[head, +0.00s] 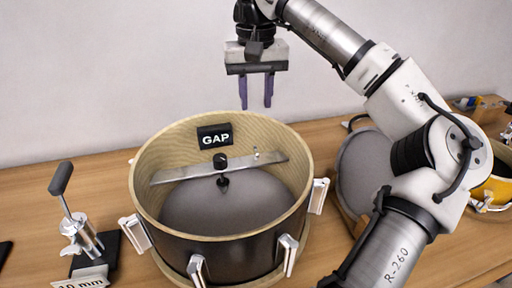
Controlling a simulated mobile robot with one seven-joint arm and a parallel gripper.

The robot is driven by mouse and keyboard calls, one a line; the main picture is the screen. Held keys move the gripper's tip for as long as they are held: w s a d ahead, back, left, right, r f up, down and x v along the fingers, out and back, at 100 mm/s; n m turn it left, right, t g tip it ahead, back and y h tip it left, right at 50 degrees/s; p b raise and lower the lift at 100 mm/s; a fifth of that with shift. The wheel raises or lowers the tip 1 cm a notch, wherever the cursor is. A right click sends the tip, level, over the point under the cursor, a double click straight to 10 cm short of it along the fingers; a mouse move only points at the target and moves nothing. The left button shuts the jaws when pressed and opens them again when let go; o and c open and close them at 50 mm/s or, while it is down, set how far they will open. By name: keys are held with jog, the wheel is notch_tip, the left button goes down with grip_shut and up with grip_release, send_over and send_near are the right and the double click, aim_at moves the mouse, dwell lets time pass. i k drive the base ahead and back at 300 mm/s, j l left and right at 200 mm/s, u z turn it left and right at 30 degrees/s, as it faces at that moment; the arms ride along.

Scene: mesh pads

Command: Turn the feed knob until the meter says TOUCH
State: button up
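A round drum-like shell (153,232) with a pale wooden rim stands on the table, with a grey surface inside it. A metal bar (265,163) crosses its inside. A black knob (220,161) sits on the bar, with a dark pointed piece below it. I cannot tell whether that tip touches the grey surface. The black meter (215,136) at the far inner wall reads GAP. My gripper (256,108) hangs above the drum's far rim, right of and above the knob. Its two purple fingers are apart with nothing between them.
A metal clamp-like tool with a black handle (61,178) stands at left, beside a label (82,283) reading 10 mm. A grey round pad (364,167) leans at right, partly behind my arm. A yellow drum-like item (497,188) is at far right.

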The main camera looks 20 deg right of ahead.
aim_at(220, 160)
jog(key=k, duration=1)
